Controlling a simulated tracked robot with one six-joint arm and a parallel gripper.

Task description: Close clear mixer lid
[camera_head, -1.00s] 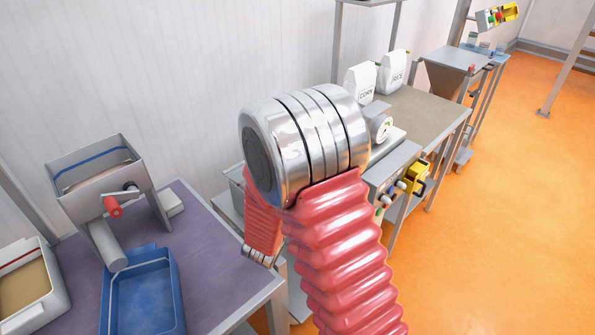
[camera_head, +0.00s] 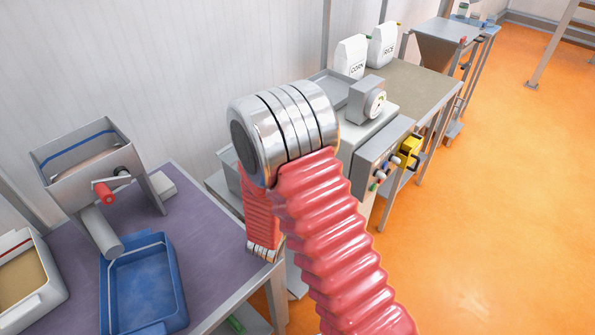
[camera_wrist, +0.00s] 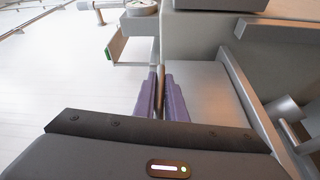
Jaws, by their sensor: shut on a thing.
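In the wrist view my gripper (camera_wrist: 160,92), with purple fingers, is shut on a thin dark brown bar (camera_wrist: 159,78). The bar stands out between the fingers, beside a smooth grey panel (camera_wrist: 208,90) with a raised edge. I cannot tell whether this bar is the lid's handle, and I cannot make out a clear lid. In the head view my red-sleeved arm covers the middle of the picture and hides the gripper and what it holds. Part of a grey metal housing (camera_head: 227,172) shows behind the arm.
A machine with a dial (camera_head: 376,104) and a control box (camera_head: 384,152) with coloured knobs stands right of my arm. A purple-topped table (camera_head: 205,235) holds a crank-handled hopper (camera_head: 75,170) and blue tray (camera_head: 145,290). Orange floor (camera_head: 480,190) at right is clear.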

